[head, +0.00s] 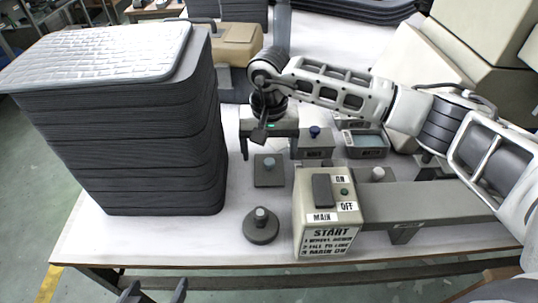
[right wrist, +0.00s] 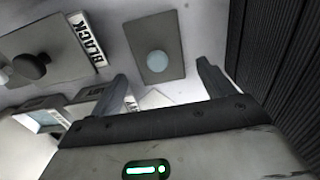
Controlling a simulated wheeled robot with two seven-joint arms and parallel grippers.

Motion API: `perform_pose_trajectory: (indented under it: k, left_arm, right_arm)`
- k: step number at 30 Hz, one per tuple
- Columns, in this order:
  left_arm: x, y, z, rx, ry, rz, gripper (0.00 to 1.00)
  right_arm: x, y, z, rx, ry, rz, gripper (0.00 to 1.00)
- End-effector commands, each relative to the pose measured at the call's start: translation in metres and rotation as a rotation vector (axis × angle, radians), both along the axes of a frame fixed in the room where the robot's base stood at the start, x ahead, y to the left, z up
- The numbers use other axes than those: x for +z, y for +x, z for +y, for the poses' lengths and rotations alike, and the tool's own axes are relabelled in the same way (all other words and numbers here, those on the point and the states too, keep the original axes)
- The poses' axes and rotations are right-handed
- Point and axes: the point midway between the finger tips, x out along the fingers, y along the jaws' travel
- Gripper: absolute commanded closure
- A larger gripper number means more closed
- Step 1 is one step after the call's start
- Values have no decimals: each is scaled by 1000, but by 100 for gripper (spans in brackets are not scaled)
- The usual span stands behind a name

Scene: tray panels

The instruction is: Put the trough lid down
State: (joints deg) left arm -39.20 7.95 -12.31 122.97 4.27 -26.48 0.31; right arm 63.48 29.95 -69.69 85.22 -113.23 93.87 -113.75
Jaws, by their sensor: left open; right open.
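The trough lid looks to be the flat grey square plate with a pale round knob (head: 268,181), lying flat on the white table. It also shows in the right wrist view (right wrist: 140,35), just beyond the fingertips. My right gripper (head: 270,152) is open and empty above and behind the plate, its fingers apart from the knob. The trough (head: 366,153), an open grey box with a bluish inside, stands to the right; part of it shows in the right wrist view (right wrist: 42,120). My left gripper (head: 152,292) is open and empty at the bottom edge, below the table's front edge.
A tall stack of dark trays (head: 140,150) with a silver quilted top stands left of the plate. A grey box with a dark blue knob (head: 314,146) is beside my right gripper. A round knobbed disc (head: 261,230) and a switch box (head: 328,220) are in front.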

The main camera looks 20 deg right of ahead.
Motion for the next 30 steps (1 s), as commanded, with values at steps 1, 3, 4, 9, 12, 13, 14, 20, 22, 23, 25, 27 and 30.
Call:
perform_pose_trajectory:
  k: [1, 3, 4, 9, 12, 13, 14, 20, 22, 23, 25, 27, 30]
  left_arm:
    - [-3, 0, 0, 0, -2, 2, 19]
    - [-4, 0, 0, 1, -5, 2, 19]
    - [-5, 0, 0, 1, -6, 3, 19]
    - [-7, 0, -1, 1, -11, 3, 19]
    - [-5, 0, -1, 1, -13, 0, 19]
    - [-5, 0, -1, 2, -14, -1, 19]
    - [-4, 0, -1, 2, -15, -3, 19]
    - [-2, 1, -2, 3, -17, -8, 19]
    - [-2, 1, -1, 3, -17, -8, 19]
    - [-2, 1, -1, 3, -18, -7, 19]
    - [-2, 0, -1, 3, -18, -7, 19]
    - [-2, 0, -1, 3, -17, -6, 19]
    - [-4, 0, -1, 4, -17, -3, 19]
  right_arm:
    - [12, 1, 0, 0, 1, -5, 19]
    - [27, 1, -1, -1, 0, -6, 19]
    - [35, 2, 0, -1, 1, -7, 19]
    - [69, 1, 0, -2, 1, -4, 19]
    - [83, 1, 0, -1, 0, -2, 19]
    - [86, 1, 0, -1, 0, -3, 19]
    - [89, 1, 0, -1, -1, -3, 19]
    - [97, 0, 0, -1, 0, 0, 19]
    - [97, 0, 0, -1, 0, 0, 19]
    - [97, 0, 0, -1, 0, 0, 19]
    - [97, 0, 0, -1, 0, 0, 19]
    - [97, 0, 0, -1, 0, 0, 19]
    - [97, 0, 0, -1, 0, 0, 19]
